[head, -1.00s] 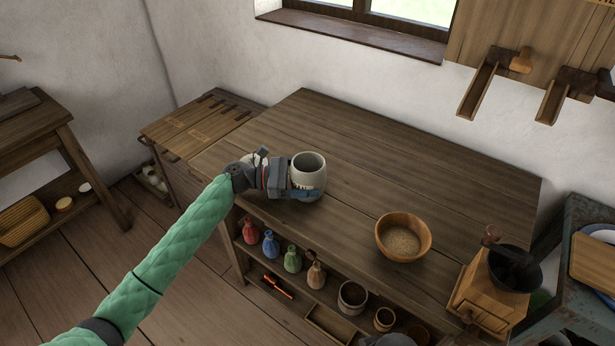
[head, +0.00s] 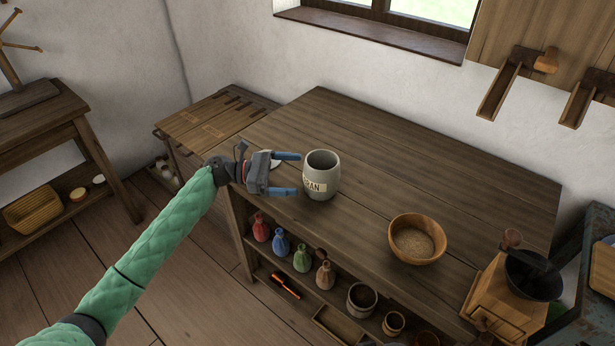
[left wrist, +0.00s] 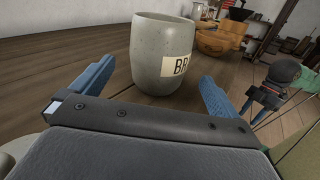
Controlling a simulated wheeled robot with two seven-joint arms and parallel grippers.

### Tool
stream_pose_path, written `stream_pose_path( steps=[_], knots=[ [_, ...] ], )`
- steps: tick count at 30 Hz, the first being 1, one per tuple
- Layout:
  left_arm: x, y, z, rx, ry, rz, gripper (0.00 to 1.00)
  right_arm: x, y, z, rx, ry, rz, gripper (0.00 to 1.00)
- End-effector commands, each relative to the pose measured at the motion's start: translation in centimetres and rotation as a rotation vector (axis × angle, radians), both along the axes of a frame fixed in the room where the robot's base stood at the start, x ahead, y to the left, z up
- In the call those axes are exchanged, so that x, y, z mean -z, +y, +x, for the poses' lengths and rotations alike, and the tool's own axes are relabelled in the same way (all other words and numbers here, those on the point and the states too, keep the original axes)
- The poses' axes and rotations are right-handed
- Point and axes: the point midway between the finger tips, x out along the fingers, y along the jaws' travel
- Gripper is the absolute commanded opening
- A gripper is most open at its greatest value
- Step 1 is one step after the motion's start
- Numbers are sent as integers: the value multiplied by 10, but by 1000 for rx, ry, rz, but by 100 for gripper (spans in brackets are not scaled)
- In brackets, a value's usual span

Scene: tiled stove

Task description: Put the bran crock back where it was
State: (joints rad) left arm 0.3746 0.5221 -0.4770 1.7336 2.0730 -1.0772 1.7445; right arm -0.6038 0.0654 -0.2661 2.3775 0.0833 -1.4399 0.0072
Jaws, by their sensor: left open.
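The bran crock (head: 321,176) is a pale grey jar with a cream label, partly readable as bran. It stands upright and open-topped on the wooden table (head: 420,165), left of the wooden bowl. My left gripper (head: 293,174) is open, just left of the crock, its blue fingers pointing toward it and apart from it. In the left wrist view the crock (left wrist: 160,60) stands beyond and between the two spread fingers (left wrist: 150,90).
A wooden bowl of grain (head: 416,239) and a wooden grinder (head: 507,298) stand to the right on the table. The shelf below holds coloured bottles (head: 281,243) and small pots (head: 361,298). The back of the table is clear.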

Motion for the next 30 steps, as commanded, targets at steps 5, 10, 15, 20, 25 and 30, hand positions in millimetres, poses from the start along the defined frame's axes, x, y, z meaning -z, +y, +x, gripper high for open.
stream_pose_path(
  steps=[5, 10, 15, 20, 25, 30],
  knots=[
    [1, 24, 0, 0, 0, 0, 100, 5, 10, 1, -8, -18, 20, 42],
    [0, 33, 0, 0, -1, 0, 100, 9, 12, 3, -6, -26, 26, 42],
    [-1, 34, 0, 0, -1, 0, 100, 10, 12, 2, -7, -23, 25, 42],
    [-1, 34, 0, 0, -1, 0, 100, 9, 12, 3, -6, -24, 25, 42],
    [-1, 34, 0, 0, -1, 0, 100, 5, 11, 4, -5, -30, 27, 42],
    [-1, 35, 0, 0, -1, 0, 100, 6, 12, 4, -6, -29, 27, 42]
  ],
)
